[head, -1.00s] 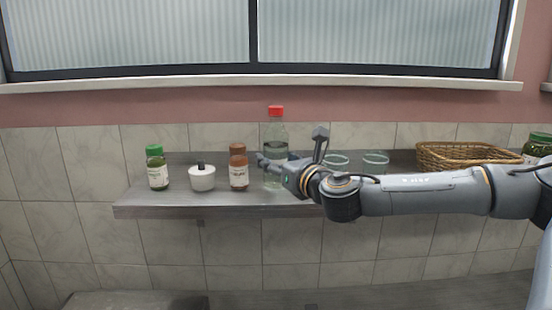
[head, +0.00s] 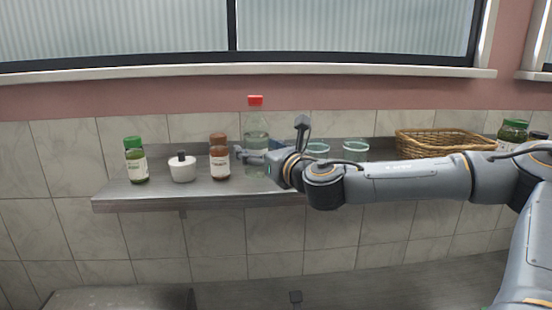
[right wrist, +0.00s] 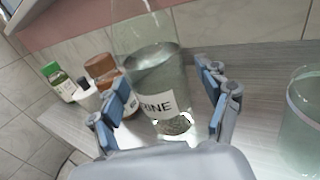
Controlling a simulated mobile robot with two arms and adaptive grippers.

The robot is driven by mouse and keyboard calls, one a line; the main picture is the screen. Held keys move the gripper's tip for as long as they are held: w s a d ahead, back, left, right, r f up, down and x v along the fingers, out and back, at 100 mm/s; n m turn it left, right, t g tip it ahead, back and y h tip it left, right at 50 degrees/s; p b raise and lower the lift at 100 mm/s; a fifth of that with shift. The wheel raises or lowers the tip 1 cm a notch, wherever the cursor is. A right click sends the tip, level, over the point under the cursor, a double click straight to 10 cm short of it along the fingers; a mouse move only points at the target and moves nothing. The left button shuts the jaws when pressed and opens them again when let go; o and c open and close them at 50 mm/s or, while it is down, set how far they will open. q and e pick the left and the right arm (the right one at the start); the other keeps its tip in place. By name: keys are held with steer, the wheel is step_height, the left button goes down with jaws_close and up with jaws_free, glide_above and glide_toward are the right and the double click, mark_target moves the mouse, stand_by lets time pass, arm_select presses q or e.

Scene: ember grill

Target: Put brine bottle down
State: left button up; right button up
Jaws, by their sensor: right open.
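The brine bottle (head: 256,120) is clear with a red cap and stands upright on the steel shelf (head: 140,200). In the right wrist view the bottle (right wrist: 152,72) shows its white label ending in "RINE" and liquid inside; its top is cut off. My right gripper (head: 256,156) is at the bottle's lower half in the head view. In the right wrist view its two blue-padded fingers (right wrist: 163,100) are spread to either side of the bottle, with gaps visible. My left gripper is in neither view.
Left of the bottle stand a brown-capped jar (head: 220,158), a white pot (head: 182,170) and a green-capped jar (head: 136,162). Right of it are two glasses (head: 355,151), a wicker basket (head: 440,143) and more jars (head: 512,132). A tiled wall is behind.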

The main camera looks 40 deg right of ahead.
mark_target(264, 150)
steer(key=s, duration=0.4)
steer(key=shift+r, duration=0.1)
steer(key=shift+s+a+b, duration=0.2)
steer(key=shift+s+b, duration=0.15)
steer(key=shift+s, duration=0.3)
steer(key=s+b, duration=0.1)
steer(key=b, duration=0.2)
steer(key=s+b, duration=0.1)
steer(key=b, duration=0.2)
steer(key=shift+s+a+f, duration=0.15)
steer(key=shift+s+f, duration=0.15)
steer(key=shift+s, duration=0.05)
steer(key=shift+s+b, duration=0.3)
steer(key=shift+b, duration=0.2)
steer(key=shift+s+r, duration=0.2)
steer(key=shift+s, duration=0.05)
steer(key=shift+s+a+b, duration=0.1)
steer(key=shift+s+b, duration=0.5)
steer(key=shift+s, duration=0.5)
